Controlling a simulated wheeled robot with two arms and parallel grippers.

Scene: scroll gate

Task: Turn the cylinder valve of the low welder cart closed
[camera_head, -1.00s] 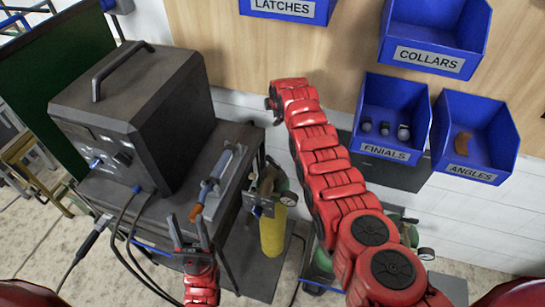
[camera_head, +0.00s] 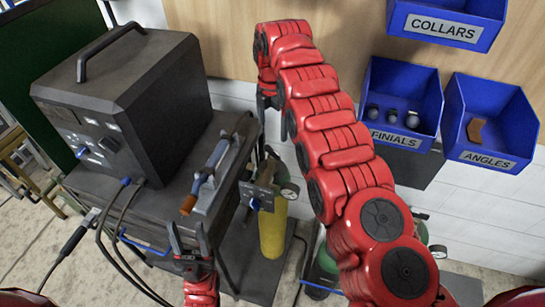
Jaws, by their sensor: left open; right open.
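A dark welder cart (camera_head: 232,225) carries a yellow gas cylinder (camera_head: 272,232) at its right side. My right gripper (camera_head: 267,108) hangs fingers down in front of the wall, above and apart from the fittings. It is open and empty, and partly hidden by its own wrist. My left gripper (camera_head: 188,238) is open and empty, fingers up, left of the yellow cylinder by the cart's front edge.
A dark welder box (camera_head: 130,105) and a torch-like tool (camera_head: 208,175) lie on the cart top. Cables (camera_head: 115,225) hang in front. Another green cylinder (camera_head: 325,262) stands behind my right arm. Blue bins (camera_head: 400,95) hang on the wall at right.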

